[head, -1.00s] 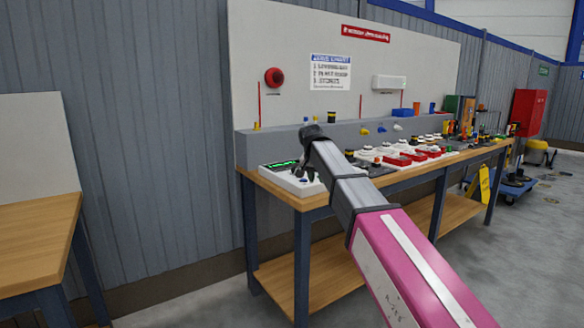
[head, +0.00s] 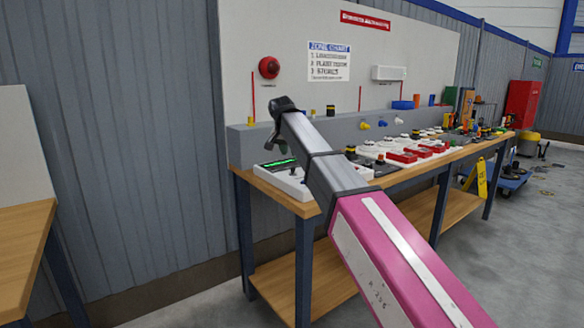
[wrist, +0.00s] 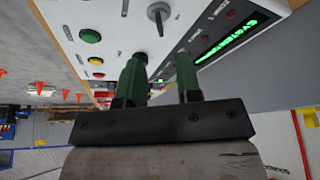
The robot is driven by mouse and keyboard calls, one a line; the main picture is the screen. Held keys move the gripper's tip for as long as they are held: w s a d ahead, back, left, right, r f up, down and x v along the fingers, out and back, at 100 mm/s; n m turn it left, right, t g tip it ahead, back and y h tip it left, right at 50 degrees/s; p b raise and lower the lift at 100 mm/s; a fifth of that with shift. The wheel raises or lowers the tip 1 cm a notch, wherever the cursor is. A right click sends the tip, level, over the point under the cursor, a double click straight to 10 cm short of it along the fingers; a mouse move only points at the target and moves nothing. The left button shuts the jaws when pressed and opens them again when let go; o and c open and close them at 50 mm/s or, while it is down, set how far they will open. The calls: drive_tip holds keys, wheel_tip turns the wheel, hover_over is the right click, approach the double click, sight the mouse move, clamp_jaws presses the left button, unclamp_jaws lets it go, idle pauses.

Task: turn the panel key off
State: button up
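The panel is a white box (head: 289,184) at the near left end of the long workbench, with a lit green display (head: 279,164). In the wrist view the panel (wrist: 122,28) fills the top of the picture. My gripper (head: 272,150) is above the panel's back left in the head view. In the wrist view the two green fingers of my gripper (wrist: 160,72) are apart with nothing between them. The key is beyond the fingertips, clear of them.
A green button (wrist: 91,35) and a yellow button (wrist: 96,61) sit beside the key. The workbench (head: 440,160) carries several red and white devices to the right. A grey ledge (head: 345,130) and white backboard (head: 300,40) stand behind.

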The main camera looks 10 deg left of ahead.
sight(293, 171)
drive_tip(key=x, duration=0.8)
drive_tip(key=shift+f, duration=0.1)
clamp_jaws()
